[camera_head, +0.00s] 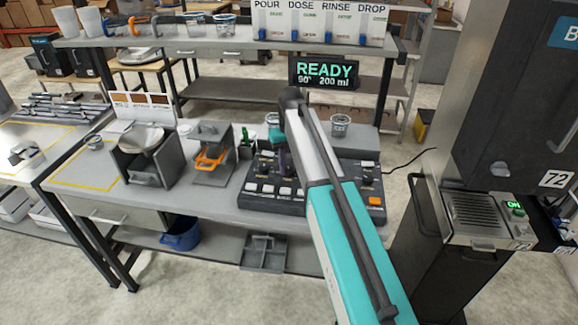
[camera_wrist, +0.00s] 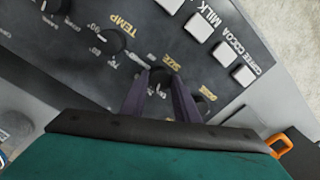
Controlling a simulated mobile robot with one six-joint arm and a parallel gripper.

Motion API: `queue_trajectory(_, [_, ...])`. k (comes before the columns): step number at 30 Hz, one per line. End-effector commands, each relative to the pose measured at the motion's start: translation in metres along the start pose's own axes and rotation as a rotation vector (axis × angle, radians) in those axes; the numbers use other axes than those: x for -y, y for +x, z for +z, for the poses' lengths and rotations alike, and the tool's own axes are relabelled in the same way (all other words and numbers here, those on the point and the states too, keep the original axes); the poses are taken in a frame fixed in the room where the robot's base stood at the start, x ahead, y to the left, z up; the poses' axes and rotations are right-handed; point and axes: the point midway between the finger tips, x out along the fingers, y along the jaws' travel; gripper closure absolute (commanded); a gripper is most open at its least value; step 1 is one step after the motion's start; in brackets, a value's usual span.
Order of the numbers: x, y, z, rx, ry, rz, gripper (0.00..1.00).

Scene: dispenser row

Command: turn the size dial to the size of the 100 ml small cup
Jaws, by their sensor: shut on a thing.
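The size dial (camera_wrist: 160,75) is a dark knob beside the yellow SIZE label on the black control panel (camera_wrist: 60,70) in the wrist view. My gripper (camera_wrist: 157,88) has its two purple fingers on either side of this dial and is shut on it. In the head view my gripper (camera_head: 283,162) is low over the panel, and my arm hides part of the panel. The display (camera_head: 324,73) reads READY, 90° and 200 ml. A small clear cup (camera_head: 339,126) stands behind the panel. I cannot read which cup is 100 ml.
The temp dial (camera_wrist: 109,40) is left of the size dial, and another dial is partly hidden at right. White buttons (camera_wrist: 243,75) line the panel's edge.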

Motion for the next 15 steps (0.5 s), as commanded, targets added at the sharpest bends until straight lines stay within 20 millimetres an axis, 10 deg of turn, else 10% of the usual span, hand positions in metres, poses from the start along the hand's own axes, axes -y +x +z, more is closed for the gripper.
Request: queue_trajectory(15, [0.0004,-0.0017,-0.0022,0.004,-0.476,0.003,0.95])
